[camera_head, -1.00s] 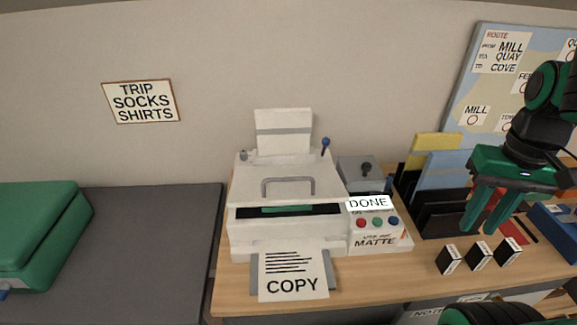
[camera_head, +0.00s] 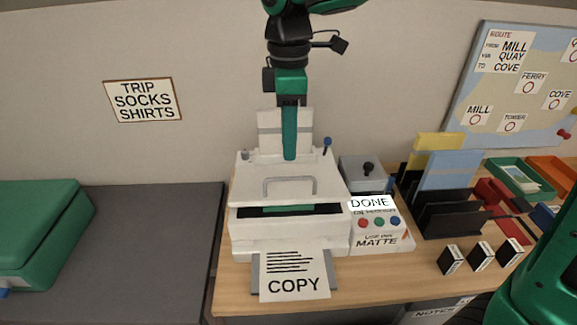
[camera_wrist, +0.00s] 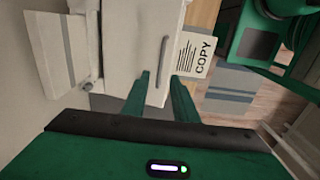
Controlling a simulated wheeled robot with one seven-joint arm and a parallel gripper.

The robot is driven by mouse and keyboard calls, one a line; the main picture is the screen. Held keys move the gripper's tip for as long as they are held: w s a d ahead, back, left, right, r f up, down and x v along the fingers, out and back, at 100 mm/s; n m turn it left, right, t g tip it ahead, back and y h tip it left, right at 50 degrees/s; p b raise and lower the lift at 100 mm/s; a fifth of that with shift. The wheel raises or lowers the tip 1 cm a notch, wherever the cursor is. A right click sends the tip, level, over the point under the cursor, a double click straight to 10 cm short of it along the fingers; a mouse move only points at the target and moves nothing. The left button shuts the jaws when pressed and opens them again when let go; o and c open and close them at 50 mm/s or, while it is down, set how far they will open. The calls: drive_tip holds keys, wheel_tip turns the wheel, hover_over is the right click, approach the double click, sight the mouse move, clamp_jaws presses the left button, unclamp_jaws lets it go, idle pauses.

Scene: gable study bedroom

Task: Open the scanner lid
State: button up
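The white scanner stands on the wooden desk, and its lid (camera_head: 250,186) lies down flat. A grey bar handle (camera_head: 288,180) is on the lid near its front; it also shows in the wrist view (camera_wrist: 163,48). My gripper (camera_head: 289,158) points down over the back part of the lid, seen edge-on in front of the upright paper support. In the wrist view, the two green fingers of my gripper (camera_wrist: 160,78) are apart with nothing between them. The handle lies beyond the fingertips, in line with the gap, and appears untouched.
A COPY sheet (camera_head: 294,277) sticks out at the scanner's front. A button panel (camera_head: 379,222) with a DONE sign (camera_head: 370,202) adjoins it on the right. Black file holders (camera_head: 450,213) and small black boxes (camera_head: 481,256) stand further right. A green case (camera_head: 35,238) lies at the left.

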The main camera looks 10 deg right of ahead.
wheel_tip(320, 180, down, 7)
drive_tip(key=shift+s+f, duration=0.1)
drive_tip(key=shift+d, duration=0.1)
idle(0.3)
clamp_jaws()
idle(1.3)
